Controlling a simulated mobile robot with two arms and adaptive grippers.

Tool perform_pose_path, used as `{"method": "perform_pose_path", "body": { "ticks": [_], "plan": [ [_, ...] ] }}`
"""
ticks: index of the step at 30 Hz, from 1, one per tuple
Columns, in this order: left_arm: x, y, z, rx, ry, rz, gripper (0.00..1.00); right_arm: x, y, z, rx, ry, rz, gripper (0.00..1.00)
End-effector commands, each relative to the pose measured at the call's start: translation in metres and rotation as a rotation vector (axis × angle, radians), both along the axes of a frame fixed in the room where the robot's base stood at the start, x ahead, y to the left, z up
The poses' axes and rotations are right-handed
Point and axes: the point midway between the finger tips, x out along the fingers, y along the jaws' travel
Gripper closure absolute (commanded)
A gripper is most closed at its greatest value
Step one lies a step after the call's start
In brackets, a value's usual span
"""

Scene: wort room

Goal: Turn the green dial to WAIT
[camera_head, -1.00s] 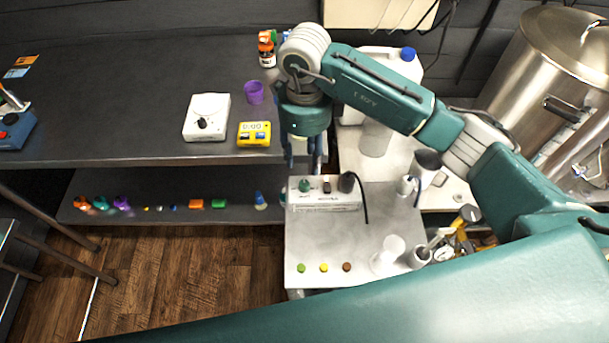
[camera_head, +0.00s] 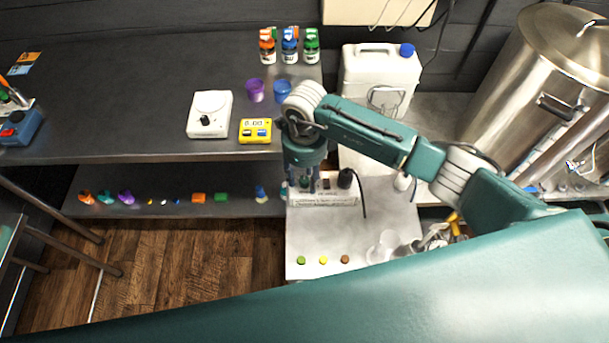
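The green dial (camera_head: 304,183) sits on the left part of a white control box (camera_head: 335,197) on the light metal table. My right gripper (camera_head: 303,184) points down over the dial, its fingers on either side of it in the picture. The gripper body and fingers partly cover the dial and the left of the box. I cannot tell whether the fingers touch the dial or how far they are apart. The box's markings, including WAIT, are not readable. My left gripper is not in view.
A black plug (camera_head: 345,178) with a cable stands at the box's right end. Green, yellow and brown buttons (camera_head: 323,260) lie at the table's front. A white jug (camera_head: 381,75) and steel kettle (camera_head: 533,80) stand behind. A yellow timer (camera_head: 255,131) is on the dark bench.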

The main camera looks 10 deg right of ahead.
Motion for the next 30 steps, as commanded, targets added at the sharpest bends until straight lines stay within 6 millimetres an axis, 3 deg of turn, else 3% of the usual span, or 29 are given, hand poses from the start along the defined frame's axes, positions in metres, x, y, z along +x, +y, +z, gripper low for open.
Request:
{"method": "perform_pose_path", "body": {
  "ticks": [1, 6, 19, 30],
  "plan": [
    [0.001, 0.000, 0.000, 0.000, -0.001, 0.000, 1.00, 0.000, 0.000, 0.000, 0.000, 0.000, 0.000, 0.66],
    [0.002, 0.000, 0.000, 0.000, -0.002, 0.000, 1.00, 0.000, 0.000, 0.000, 0.000, 0.000, 0.000, 1.00],
    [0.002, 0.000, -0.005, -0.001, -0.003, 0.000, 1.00, 0.000, 0.000, -0.001, 0.000, 0.000, -0.068, 1.00],
    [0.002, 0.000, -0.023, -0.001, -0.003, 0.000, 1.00, 0.001, 0.000, -0.001, 0.001, -0.003, -0.355, 1.00]
  ]
}}
